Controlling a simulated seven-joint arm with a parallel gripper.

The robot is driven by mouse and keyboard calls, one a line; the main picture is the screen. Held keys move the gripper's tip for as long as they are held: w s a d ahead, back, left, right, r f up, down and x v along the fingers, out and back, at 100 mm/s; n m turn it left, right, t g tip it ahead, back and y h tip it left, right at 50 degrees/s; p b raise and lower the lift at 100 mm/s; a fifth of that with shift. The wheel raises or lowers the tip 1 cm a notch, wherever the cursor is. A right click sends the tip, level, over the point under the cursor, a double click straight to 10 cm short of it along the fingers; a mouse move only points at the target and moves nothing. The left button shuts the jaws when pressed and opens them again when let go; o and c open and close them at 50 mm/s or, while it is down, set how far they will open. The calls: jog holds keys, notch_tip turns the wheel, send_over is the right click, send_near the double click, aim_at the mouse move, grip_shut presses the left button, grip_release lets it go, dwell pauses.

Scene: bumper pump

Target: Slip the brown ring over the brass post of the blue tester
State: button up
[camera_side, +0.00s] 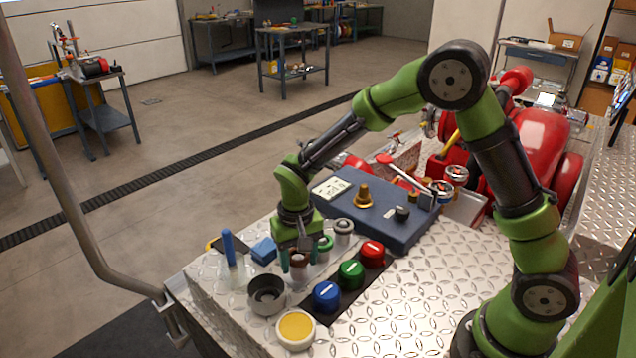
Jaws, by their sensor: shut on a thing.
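The blue tester (425,222) lies on the diamond-plate deck, with a display at its left end and a dark knob to the right. Its brass post (363,196) stands upright from the top, and nothing is around it. My gripper (298,258) points down at the deck, left of and nearer the camera than the tester. It is shut on the brown ring (298,261), which shows small and dark between the fingers. The fingers hide part of the ring, and I cannot tell whether it is clear of the deck.
Blue (327,296), green (351,273) and red (372,252) knobs sit in front. A grey cup (267,294), yellow-topped pot (296,328) and blue block (264,250) are nearby.

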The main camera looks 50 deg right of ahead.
jog(key=shift+r, duration=1.9)
jog(key=w+d+r+m, duration=0.2)
jog(key=d, duration=0.5)
jog(key=w+d+r+m, duration=0.1)
jog(key=w+d+m, duration=0.1)
jog(key=d, duration=0.6)
notch_tip(320, 180, up, 3)
jog(key=m, duration=0.3)
send_over(364, 185)
jog(key=shift+a+f, duration=0.2)
jog(key=shift+d, duration=0.2)
jog(key=shift+f, duration=1.95)
jog(key=shift+f, duration=0.65)
jog(key=shift+f, duration=0.4)
